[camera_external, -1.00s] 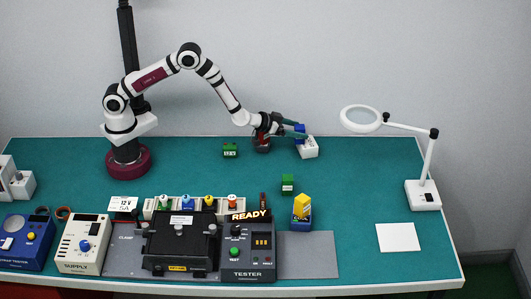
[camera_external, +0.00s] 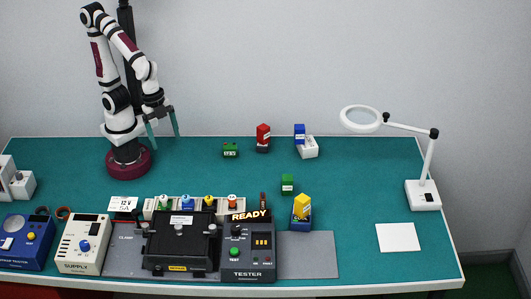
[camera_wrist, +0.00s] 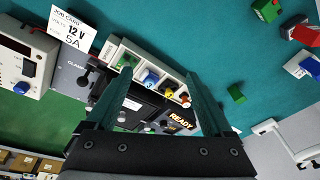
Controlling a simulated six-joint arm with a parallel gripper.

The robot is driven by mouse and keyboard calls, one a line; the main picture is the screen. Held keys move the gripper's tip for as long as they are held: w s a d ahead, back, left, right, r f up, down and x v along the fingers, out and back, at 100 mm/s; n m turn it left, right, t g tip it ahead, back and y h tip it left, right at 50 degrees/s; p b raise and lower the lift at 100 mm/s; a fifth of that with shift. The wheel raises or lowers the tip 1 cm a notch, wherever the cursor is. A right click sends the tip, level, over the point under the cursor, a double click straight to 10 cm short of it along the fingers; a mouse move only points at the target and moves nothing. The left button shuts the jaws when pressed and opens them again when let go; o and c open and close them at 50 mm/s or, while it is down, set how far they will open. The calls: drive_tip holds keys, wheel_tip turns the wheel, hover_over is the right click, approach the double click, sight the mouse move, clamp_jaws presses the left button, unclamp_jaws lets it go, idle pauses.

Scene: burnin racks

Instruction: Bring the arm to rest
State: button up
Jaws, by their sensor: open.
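My gripper (camera_external: 163,130) is open and empty, its two teal fingers spread and pointing down. It hangs close to my arm's base at the back left, above the table. In the wrist view the gripper (camera_wrist: 153,85) shows apart fingers with nothing between them but the distant bench below. My arm is folded up, with its elbow high above the base.
A blue block (camera_external: 299,131) sits at the white block (camera_external: 308,148). A red block (camera_external: 263,132) and green blocks (camera_external: 230,150) stand nearby. A yellow block (camera_external: 302,205) tops a blue one. The tester (camera_external: 248,255), supply (camera_external: 83,243) and magnifier lamp (camera_external: 423,195) edge the clear table middle (camera_external: 200,170).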

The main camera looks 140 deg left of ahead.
drive_tip(key=s+r+m+g+y, duration=0.1)
drive_tip(key=s+m+g, duration=0.1)
drive_tip(key=s, duration=0.8)
drive_tip(key=shift+r+m, duration=0.15)
drive_tip(key=shift+m, duration=0.45)
